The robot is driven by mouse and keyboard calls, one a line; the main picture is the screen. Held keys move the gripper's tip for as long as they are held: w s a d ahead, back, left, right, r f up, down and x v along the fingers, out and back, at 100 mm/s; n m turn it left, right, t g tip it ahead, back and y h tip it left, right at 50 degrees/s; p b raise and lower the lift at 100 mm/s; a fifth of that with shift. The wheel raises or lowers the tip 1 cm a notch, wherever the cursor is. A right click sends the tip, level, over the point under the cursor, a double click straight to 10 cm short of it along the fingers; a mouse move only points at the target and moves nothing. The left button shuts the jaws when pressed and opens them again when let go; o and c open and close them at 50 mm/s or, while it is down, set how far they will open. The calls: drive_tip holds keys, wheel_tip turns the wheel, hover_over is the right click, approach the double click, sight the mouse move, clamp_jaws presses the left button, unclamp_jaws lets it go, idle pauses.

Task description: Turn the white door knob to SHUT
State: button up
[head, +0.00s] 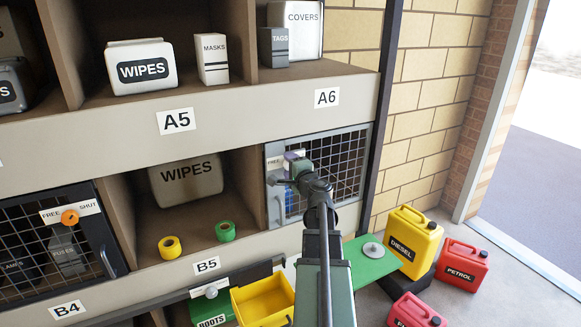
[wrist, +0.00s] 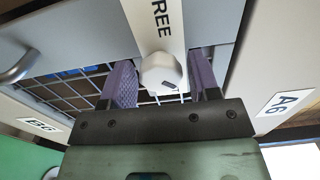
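The white door knob (wrist: 162,72) sits on a label strip (wrist: 156,20) on the grey mesh door (wrist: 60,30). The strip reads FREE; its other end is hidden behind my gripper in the wrist view. A small dark mark shows on the knob's lower side, away from FREE. My gripper (wrist: 161,82) is open, one purple finger on each side of the knob. A narrow gap shows on the left; contact on the right is unclear. In the head view, my gripper (head: 291,172) is at the door (head: 335,165) and hides the knob.
The left mesh door (head: 65,245) has an orange knob (head: 69,217). A pale knob (head: 211,291) is on a strip lower down. Tape rolls stand in B5. A yellow bin (head: 262,302), green board (head: 365,262), yellow diesel can (head: 414,240) and red petrol can (head: 462,262) are below.

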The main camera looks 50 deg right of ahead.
drive_tip(key=shift+o, duration=0.9)
drive_tip(key=v, duration=1.1)
drive_tip(key=shift+w, duration=0.1)
